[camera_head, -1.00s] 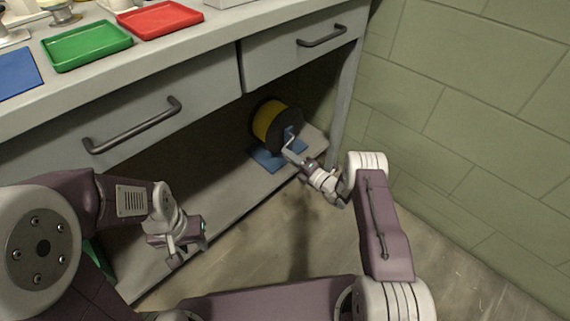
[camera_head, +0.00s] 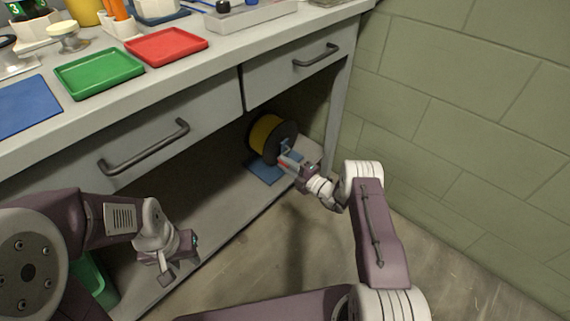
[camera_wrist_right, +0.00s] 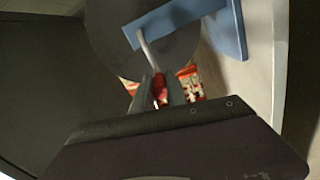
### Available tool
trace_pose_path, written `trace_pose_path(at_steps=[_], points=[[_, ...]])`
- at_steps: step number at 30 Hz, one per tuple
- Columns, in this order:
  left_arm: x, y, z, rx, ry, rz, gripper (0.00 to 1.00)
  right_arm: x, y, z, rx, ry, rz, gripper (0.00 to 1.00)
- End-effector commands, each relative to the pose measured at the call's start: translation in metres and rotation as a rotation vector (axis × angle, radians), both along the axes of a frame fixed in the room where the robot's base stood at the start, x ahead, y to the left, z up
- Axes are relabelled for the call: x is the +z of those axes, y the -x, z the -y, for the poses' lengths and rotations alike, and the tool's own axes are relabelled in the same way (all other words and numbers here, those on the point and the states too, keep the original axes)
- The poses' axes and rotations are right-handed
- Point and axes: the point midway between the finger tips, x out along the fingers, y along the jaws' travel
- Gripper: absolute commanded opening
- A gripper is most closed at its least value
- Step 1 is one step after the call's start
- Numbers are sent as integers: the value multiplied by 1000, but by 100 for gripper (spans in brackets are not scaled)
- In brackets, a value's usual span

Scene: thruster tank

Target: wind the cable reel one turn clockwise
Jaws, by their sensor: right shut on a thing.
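The cable reel (camera_head: 264,132), wound with yellow cable between dark flanges, stands on a blue base (camera_head: 266,172) on the shelf under the bench. In the right wrist view its dark flange (camera_wrist_right: 105,42) fills the upper middle, crossed by a blue bracket (camera_wrist_right: 185,15). A bent grey crank rod (camera_wrist_right: 147,52) leads to a red grip (camera_wrist_right: 160,88). My right gripper (camera_head: 292,165) is shut on this grip, in front of the reel; its fingers hide part of the grip. My left gripper (camera_head: 176,268) hangs before the bench, away from the reel; its jaw gap is unclear.
The bench above has drawers with dark handles (camera_head: 145,148) (camera_head: 316,55). Green (camera_head: 100,75) and red (camera_head: 166,46) trays and a blue mat (camera_head: 22,105) lie on top. A green block wall (camera_head: 470,120) stands at right. A green bin (camera_head: 92,280) is low at left.

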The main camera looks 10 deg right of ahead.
Motion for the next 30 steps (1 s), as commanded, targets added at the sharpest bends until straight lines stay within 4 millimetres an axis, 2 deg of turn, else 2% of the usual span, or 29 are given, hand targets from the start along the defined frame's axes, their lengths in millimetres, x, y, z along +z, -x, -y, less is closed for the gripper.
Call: trace_pose_path(at_steps=[8, 9, 11, 21, 23, 30], points=[[0, 0, 0, 0, 0, 0, 36, 2, -1, 1, -5, 1, 4, 0], [0, 0, 0, 0, 0, 0, 36, 2, -1, 1, -5, 1, 4, 26], [0, 0, 0, 0, 0, 0, 36, 1, -1, 1, -5, 1, 4, 40], [5, 0, 0, 0, 0, 0, 36, 2, 3, 4, -4, 1, 1, 40], [13, 0, 0, 0, 0, 0, 36, 5, 10, 9, -4, 1, 0, 40], [44, 0, 0, 0, 0, 0, 36, 6, 52, 41, -7, -1, -1, 40]])
